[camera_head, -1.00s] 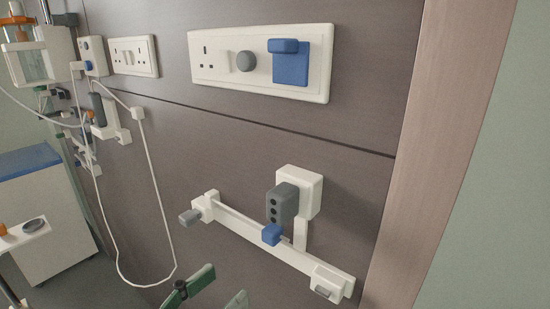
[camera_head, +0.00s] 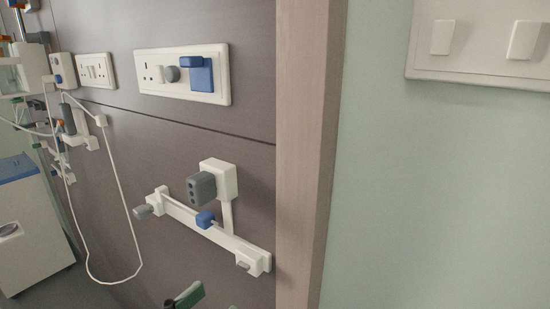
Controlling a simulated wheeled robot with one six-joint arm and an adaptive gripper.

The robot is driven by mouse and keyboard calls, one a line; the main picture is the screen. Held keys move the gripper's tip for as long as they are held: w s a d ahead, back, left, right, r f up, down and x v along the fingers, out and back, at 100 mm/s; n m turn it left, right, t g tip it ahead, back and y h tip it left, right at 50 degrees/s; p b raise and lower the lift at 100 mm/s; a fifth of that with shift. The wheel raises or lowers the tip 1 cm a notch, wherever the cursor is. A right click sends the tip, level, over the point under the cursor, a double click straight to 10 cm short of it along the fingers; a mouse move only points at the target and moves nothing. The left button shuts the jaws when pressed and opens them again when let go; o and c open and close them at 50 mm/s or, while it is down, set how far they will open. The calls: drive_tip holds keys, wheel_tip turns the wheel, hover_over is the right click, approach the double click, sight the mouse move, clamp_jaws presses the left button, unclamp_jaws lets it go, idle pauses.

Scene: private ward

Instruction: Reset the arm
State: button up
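Only a small part of what looks like my gripper (camera_head: 212,297) shows, at the bottom edge of the head view. It is green pieces with a dark joint, cut off by the picture's edge. I cannot tell whether it is open or shut, and no held thing shows. It appears below the white wall rail (camera_head: 205,228); I see no contact with it.
The rail carries a grey and white unit (camera_head: 208,184) and a blue block (camera_head: 205,219). A socket panel (camera_head: 185,74) is above. A looped white cable (camera_head: 122,205) hangs at left. A wooden post (camera_head: 307,150) and a switch panel (camera_head: 480,45) are at right.

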drive_tip(key=w+d+f+n+t+y, duration=0.1)
drive_tip(key=w+d+f+n+y, duration=0.1)
drive_tip(key=f, duration=0.3)
drive_tip(key=w+d+f+n+y, duration=0.2)
drive_tip(key=w+d+f+n, duration=0.1)
drive_tip(key=f, duration=0.3)
drive_tip(key=w+d+f+n+t+y, duration=0.1)
drive_tip(key=w+d+f+n+y, duration=0.1)
drive_tip(key=f+n, duration=0.2)
wheel_tip(320, 180, down, 2)
drive_tip(key=shift+w+d+t, duration=0.15)
drive_tip(key=shift+t, duration=0.15)
drive_tip(key=s+d+f+n+g+y, duration=0.1)
drive_tip(key=s+d+f+n+y, duration=0.15)
drive_tip(key=s+d+f, duration=0.5)
drive_tip(key=s+d+f+n+g+y, duration=0.2)
drive_tip(key=s+d+f+y, duration=0.15)
drive_tip(key=f, duration=0.65)
drive_tip(key=s+d+r+m, duration=0.1)
drive_tip(key=s+d+m, duration=0.2)
drive_tip(key=s, duration=0.8)
drive_tip(key=s+d+r+m+h, duration=0.1)
drive_tip(key=s+d+m, duration=0.2)
drive_tip(key=s, duration=0.8)
drive_tip(key=d, duration=0.2)
drive_tip(key=shift+d+r+m+h, duration=0.3)
drive_tip(key=shift+d+r+m, duration=0.05)
drive_tip(key=shift+d+r, duration=0.05)
drive_tip(key=shift+s, duration=0.1)
